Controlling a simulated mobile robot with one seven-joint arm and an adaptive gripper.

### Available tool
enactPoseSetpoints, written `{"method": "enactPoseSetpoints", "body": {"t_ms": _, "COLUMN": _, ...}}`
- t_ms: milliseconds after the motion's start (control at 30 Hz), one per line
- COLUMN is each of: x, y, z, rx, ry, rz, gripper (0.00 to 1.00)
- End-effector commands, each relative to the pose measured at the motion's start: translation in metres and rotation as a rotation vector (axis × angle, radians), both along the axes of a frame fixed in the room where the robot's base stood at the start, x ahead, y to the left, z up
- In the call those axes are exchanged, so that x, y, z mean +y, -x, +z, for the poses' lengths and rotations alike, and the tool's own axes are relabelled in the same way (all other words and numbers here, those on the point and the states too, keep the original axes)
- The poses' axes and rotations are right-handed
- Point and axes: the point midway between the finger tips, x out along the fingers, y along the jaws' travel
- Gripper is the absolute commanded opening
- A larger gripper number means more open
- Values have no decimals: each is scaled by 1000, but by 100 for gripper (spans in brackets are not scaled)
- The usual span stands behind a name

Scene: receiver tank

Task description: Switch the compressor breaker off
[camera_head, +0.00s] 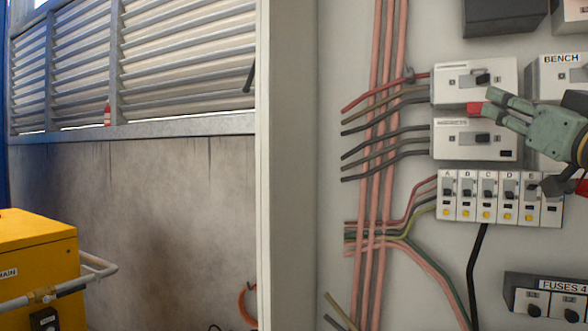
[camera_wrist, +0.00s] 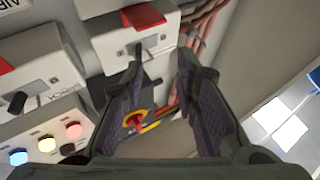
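Two wide white breakers sit one above the other on the grey panel in the head view: an upper one (camera_head: 450,88) and a lower one (camera_head: 450,143). Each has a dark lever, and their labels are too small to read, so I cannot tell which is the compressor's. A white breaker with a dark lever (camera_wrist: 115,47) lies just beyond the fingertips.
A BENCH breaker (camera_head: 545,92) is close on the right. A row of small breakers (camera_head: 487,192) lies below, with a fuse unit (camera_head: 535,285) lower right. Cables run down left of the breakers. A yellow cabinet (camera_head: 40,255) stands far left.

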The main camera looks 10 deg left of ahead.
Motion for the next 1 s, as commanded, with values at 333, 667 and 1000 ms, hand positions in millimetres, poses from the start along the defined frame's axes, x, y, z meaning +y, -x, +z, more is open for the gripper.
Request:
{"method": "enactPoseSetpoints", "body": {"t_ms": 333, "x": 64, "y": -27, "z": -19, "rx": -68, "ry": 11, "rz": 89, "gripper": 28}}
{"method": "enactPoseSetpoints", "body": {"t_ms": 667, "x": 127, "y": -41, "z": -36, "rx": -135, "ry": 16, "rz": 170, "gripper": 28}}
{"method": "enactPoseSetpoints", "body": {"t_ms": 1000, "x": 193, "y": -44, "z": -53, "rx": -204, "ry": 12, "rz": 252, "gripper": 28}}
